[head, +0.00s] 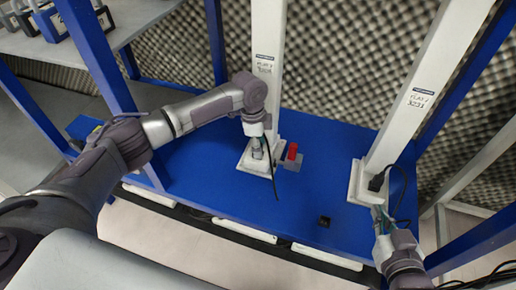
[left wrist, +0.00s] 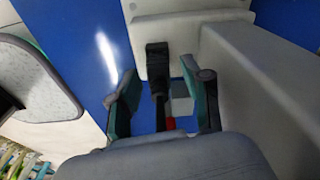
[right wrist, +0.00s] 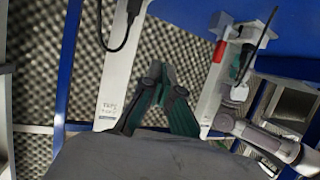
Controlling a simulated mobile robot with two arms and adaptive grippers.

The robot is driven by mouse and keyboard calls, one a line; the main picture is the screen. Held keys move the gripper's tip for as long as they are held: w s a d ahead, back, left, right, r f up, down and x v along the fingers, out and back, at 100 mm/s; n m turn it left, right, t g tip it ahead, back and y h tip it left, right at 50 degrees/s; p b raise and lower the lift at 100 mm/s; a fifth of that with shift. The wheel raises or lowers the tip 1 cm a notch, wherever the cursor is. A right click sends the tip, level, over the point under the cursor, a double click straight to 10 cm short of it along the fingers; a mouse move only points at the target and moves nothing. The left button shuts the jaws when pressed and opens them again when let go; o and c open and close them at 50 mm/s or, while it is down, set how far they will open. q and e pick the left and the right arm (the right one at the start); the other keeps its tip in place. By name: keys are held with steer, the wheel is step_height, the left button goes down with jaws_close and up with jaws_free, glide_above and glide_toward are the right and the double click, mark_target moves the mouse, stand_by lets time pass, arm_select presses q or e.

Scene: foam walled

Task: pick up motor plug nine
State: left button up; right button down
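A black plug with a dark cable sits in the white base of the middle post; it shows clearly in the left wrist view (left wrist: 157,58). My left gripper (head: 258,148) is low beside that base. In the left wrist view its two fingers (left wrist: 162,92) are apart, with the plug's cable running between them and neither finger touching the plug. A second black plug (head: 376,182) with a cable sits at the right post's base. My right gripper (head: 382,222) is near that base; in its wrist view the fingertips (right wrist: 162,74) come together with nothing between them. I cannot read a number on either plug.
A red block (head: 292,151) on a grey plate stands right of the middle base. A small black block (head: 323,221) lies near the front of the blue table (head: 318,185). White posts rise at the middle and right. Between the two bases the table is mostly clear.

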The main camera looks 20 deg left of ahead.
arm_select(q)
jaws_close()
steer(key=shift+r, duration=0.15)
